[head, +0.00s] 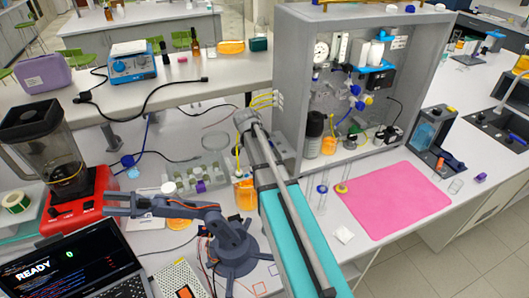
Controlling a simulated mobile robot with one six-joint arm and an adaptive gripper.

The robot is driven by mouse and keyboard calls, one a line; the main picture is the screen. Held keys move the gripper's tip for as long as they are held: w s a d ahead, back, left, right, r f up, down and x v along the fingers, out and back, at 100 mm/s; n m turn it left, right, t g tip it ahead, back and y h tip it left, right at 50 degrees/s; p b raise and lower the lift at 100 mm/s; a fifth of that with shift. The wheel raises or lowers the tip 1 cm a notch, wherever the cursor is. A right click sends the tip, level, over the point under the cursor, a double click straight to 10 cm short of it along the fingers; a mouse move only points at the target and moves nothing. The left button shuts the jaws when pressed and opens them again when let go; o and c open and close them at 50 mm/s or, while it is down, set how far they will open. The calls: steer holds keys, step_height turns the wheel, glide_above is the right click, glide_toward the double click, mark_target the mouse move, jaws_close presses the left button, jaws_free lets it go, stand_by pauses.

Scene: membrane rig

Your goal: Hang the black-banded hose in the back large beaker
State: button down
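An orange-filled beaker (245,194) stands just left of the grey rail and may be the back large beaker. A yellow hose (238,160) hangs down to its top. Another orange-filled vessel (178,223) is farther front and left, partly covered by a dark jointed arm. Short yellow hoses (263,98) come out of the rig's left side. No black band can be made out on any hose at this size. I see no gripper that is surely mine. The dark jointed arm (182,208) stands on its own base on the bench, with its forked end to the left.
The grey rig cabinet (436,62) stands at the back. A grey rail on a teal body (290,235) crosses the front centre. A red blender (72,208) and a laptop (75,265) are at left. The pink mat (395,200) at right is mostly clear.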

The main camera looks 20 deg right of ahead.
steer(key=shift+f, duration=0.2)
stand_by(0.3)
steer(key=shift+c, duration=1.8)
jaws_free()
steer(key=shift+r, duration=0.15)
step_height(320, 180, up, 12)
steer(key=p, duration=1.2)
steer(key=shift+r, duration=0.15)
